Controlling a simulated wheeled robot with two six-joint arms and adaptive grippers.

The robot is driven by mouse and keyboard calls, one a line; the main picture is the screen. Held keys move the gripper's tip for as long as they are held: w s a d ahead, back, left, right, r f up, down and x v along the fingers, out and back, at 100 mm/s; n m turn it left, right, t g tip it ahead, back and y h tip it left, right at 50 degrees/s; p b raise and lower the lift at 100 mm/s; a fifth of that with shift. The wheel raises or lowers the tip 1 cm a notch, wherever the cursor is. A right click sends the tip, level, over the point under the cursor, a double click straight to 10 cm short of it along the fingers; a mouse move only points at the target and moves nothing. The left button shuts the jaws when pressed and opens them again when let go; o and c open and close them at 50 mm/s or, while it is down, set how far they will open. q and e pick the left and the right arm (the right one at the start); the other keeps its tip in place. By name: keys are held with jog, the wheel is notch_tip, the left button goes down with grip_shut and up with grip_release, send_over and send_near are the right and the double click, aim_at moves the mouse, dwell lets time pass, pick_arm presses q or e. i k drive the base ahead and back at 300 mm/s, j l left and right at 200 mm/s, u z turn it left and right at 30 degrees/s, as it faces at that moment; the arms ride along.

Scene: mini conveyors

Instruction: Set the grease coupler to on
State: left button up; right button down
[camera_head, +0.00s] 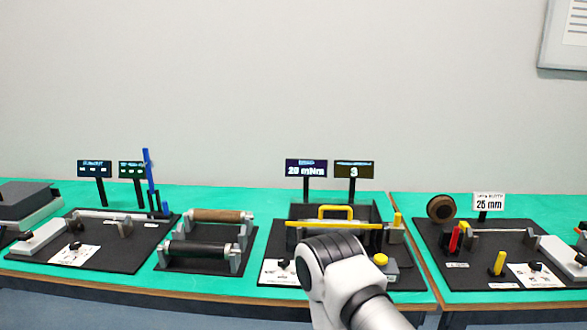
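No label that I can read names the grease coupler, so I cannot tell which fitting it is. An upright blue lever (149,172) stands on the left station. A yellow handle (335,211) and a long yellow bar (333,225) are on the middle station. A red lever (455,239) and a short yellow lever (498,263) stand on the right station. A white and dark arm link of mine rises from the bottom centre and covers the front of the middle station. Neither gripper shows.
Black boards lie on green tables, with a gap between the tables (404,262) right of centre. Two rollers, one brown (222,215) and one black (198,249), lie in a holder. Small displays stand behind; one reads 20 mNm (306,168), another 3 (354,170), another 25 mm (488,202).

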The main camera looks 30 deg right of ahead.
aim_at(395, 230)
jog(key=z, duration=1.5)
